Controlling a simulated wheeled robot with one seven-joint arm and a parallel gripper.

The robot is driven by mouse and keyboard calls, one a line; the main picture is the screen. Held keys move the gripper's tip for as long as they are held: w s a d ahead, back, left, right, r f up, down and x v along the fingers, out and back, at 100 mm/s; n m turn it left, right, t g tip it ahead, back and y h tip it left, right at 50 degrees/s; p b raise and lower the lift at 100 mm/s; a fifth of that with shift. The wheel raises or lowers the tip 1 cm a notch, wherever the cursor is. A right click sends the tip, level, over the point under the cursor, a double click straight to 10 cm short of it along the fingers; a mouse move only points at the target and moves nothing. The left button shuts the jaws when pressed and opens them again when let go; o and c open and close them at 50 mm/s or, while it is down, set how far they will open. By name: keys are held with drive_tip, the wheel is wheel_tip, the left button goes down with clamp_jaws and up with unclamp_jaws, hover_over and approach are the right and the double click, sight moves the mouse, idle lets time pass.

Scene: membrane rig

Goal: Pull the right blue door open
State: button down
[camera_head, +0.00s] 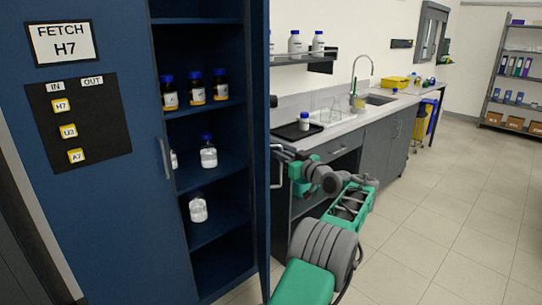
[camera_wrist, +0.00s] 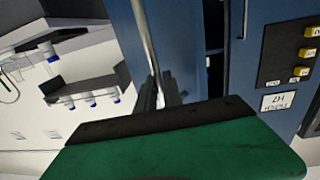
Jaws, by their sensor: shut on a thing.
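The right blue door (camera_head: 261,90) stands swung open at the cabinet's right side and shows almost edge-on in the head view. In the wrist view its blue face (camera_wrist: 182,45) lies beside a metal bar handle (camera_wrist: 147,35). My gripper (camera_head: 279,152) is at the handle on the outer side of the door. In the wrist view my gripper (camera_wrist: 161,93) is shut on the bar, with the fingers partly hidden behind my wrist housing. The left blue door (camera_head: 70,210) is closed and has its own handle (camera_head: 164,158).
Cabinet shelves (camera_head: 222,160) hold several bottles. A counter (camera_head: 345,125) with a black tray (camera_head: 298,131) and sink stands just right of the door, near my arm. Tiled floor (camera_head: 440,230) is clear at the right.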

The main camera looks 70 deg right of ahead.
drive_tip(key=shift+s+d+r, duration=0.1)
drive_tip(key=shift+w, duration=0.25)
drive_tip(key=c, duration=1.7)
unclamp_jaws()
drive_tip(key=shift+w, duration=0.15)
drive_tip(key=shift+o, duration=1)
drive_tip(key=b+v, duration=0.1)
drive_tip(key=v, duration=0.7)
